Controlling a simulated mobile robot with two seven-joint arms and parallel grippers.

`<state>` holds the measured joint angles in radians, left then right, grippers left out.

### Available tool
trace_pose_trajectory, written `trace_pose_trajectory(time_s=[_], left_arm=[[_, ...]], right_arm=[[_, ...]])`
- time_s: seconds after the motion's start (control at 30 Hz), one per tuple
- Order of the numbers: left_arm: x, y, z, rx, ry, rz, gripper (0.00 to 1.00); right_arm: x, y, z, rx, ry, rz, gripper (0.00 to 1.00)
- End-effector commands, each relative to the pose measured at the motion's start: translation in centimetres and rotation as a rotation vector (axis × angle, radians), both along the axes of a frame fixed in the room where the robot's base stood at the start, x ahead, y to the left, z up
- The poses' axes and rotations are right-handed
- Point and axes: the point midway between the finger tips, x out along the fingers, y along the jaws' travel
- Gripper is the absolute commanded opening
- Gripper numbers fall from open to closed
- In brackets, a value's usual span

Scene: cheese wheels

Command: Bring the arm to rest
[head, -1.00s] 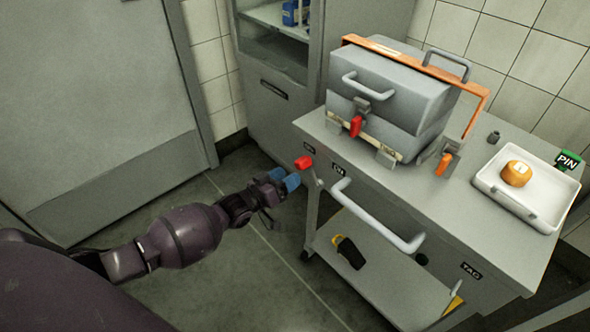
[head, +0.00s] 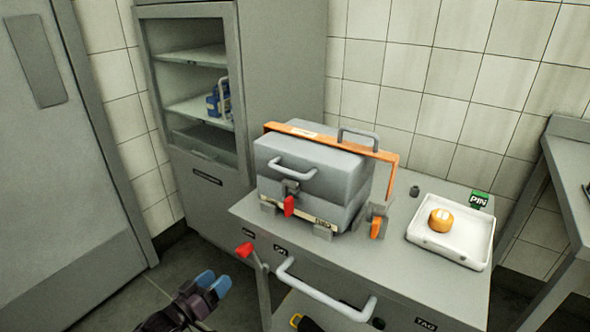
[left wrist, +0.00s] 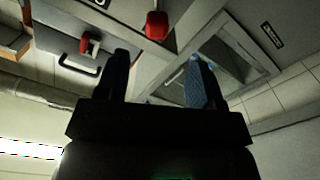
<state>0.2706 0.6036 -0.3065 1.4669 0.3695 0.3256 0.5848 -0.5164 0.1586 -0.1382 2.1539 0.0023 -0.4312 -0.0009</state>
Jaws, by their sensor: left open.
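My left gripper (head: 213,284) shows at the bottom of the head view, blue-tipped, open and empty. It is in free space in front of the cart, left of the red-knobbed lever (head: 245,250), apart from it as far as I can tell. In the left wrist view its two fingers (left wrist: 158,80) stand apart with nothing between them; the red knob (left wrist: 157,25) shows beyond them. My right gripper is not in view.
A grey lidded box (head: 310,180) with an orange bar (head: 330,142) stands on the cart (head: 380,265). A white tray (head: 467,258) holds an orange cheese wheel (head: 440,220). A cabinet (head: 280,70) stands behind. The floor at left is free.

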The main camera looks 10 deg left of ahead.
Motion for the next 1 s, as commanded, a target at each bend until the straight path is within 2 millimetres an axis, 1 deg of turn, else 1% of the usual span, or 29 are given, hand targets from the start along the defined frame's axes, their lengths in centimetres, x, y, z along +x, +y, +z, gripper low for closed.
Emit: trace_pose_trajectory(time_s=[0.13, 0.23, 0.37, 0.47, 0.6, 0.67, 0.77, 0.87, 0.97, 1.0], left_arm=[[0.0, 0.1, -0.5, 0.061, 0.010, 0.003, 0.62], [0.1, -0.3, -0.9, 0.169, 0.029, -0.004, 0.62], [0.3, -1.8, 0.0, 0.309, 0.031, -0.022, 0.62], [-0.4, -3.0, 0.7, 0.397, 0.037, -0.028, 0.62], [-3.0, -4.5, 1.5, 0.503, 0.065, -0.027, 0.62], [-4.3, -4.9, 1.8, 0.538, 0.080, -0.023, 0.62], [-6.7, -5.5, 2.2, 0.586, 0.112, -0.013, 0.62], [-9.7, -5.8, 2.8, 0.628, 0.152, 0.005, 0.62], [-13.2, -5.9, 3.5, 0.657, 0.204, 0.030, 0.62], [-14.6, -5.8, 3.8, 0.663, 0.227, 0.042, 0.62]], right_arm=[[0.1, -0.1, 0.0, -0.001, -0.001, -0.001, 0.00], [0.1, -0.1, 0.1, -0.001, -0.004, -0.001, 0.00], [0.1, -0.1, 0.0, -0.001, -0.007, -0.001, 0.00], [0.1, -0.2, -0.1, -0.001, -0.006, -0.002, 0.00], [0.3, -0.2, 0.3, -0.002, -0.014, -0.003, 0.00], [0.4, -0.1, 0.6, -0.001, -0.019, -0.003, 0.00], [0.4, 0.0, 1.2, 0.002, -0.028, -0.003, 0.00], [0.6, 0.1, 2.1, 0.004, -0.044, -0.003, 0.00], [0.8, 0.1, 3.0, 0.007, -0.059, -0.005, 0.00], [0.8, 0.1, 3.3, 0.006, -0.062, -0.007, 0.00]])
